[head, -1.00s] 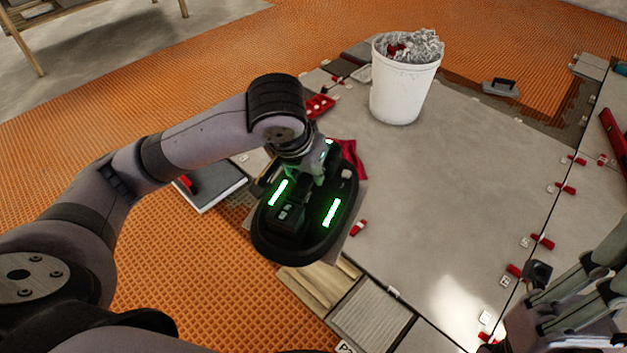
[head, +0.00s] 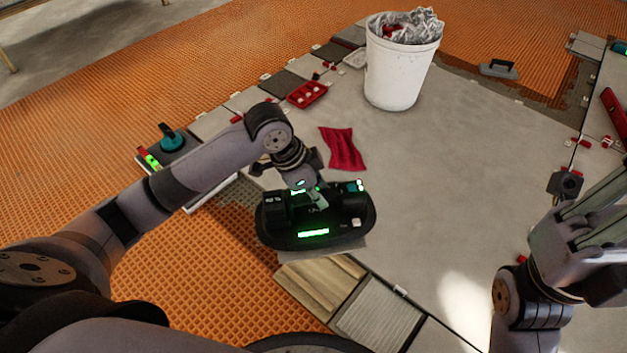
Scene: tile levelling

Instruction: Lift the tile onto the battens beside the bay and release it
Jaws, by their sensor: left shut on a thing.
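My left gripper (head: 312,197) is shut on the handle of a black suction lifter (head: 318,226) with green lights. A grey edge of the tile (head: 345,247) shows under the lifter's front rim; the lifter hides the rest. Pale wooden battens (head: 312,288) lie just below and in front of the tile in the picture. I cannot tell whether the tile touches them. The bay (head: 232,205), a dark grey bed, shows partly behind my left arm. My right gripper (head: 590,225) is at the right edge, and its jaw state is unclear.
A white bucket of crumpled waste (head: 400,70), a red cloth (head: 343,148) and a red tray (head: 307,94) stand on or beside the large grey slab (head: 450,180). A ribbed grey tile (head: 378,312) lies right of the battens. Orange matting (head: 130,270) is at left.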

